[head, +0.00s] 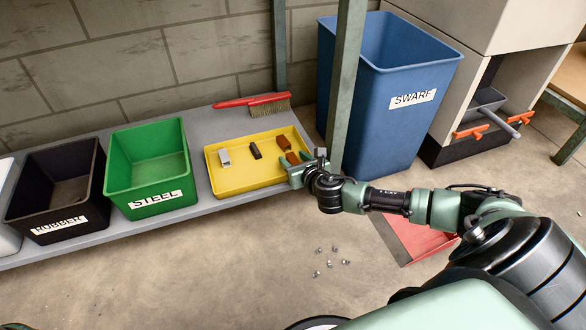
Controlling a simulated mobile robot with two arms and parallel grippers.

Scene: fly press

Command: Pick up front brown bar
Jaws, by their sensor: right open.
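A yellow tray (237,180) on the grey low bench holds the small pieces. The front brown bar (292,158) lies at the tray's right side, partly hidden by my right gripper. Another brown bar (283,142) lies just behind it. A black bar (255,150) and a silver-grey bar (225,157) lie further left in the tray. My right gripper (302,164) is open at the tray's right edge, with its fingers by the front brown bar. I cannot tell whether they touch it. My left gripper is not in view.
A green STEEL bin (150,165) and a black RUBBER bin (58,190) stand left on the bench (225,203). A red brush (250,101) lies behind the tray. A green post (345,80) and blue SWARF bin (385,110) stand right. Metal chips (330,262) litter the floor.

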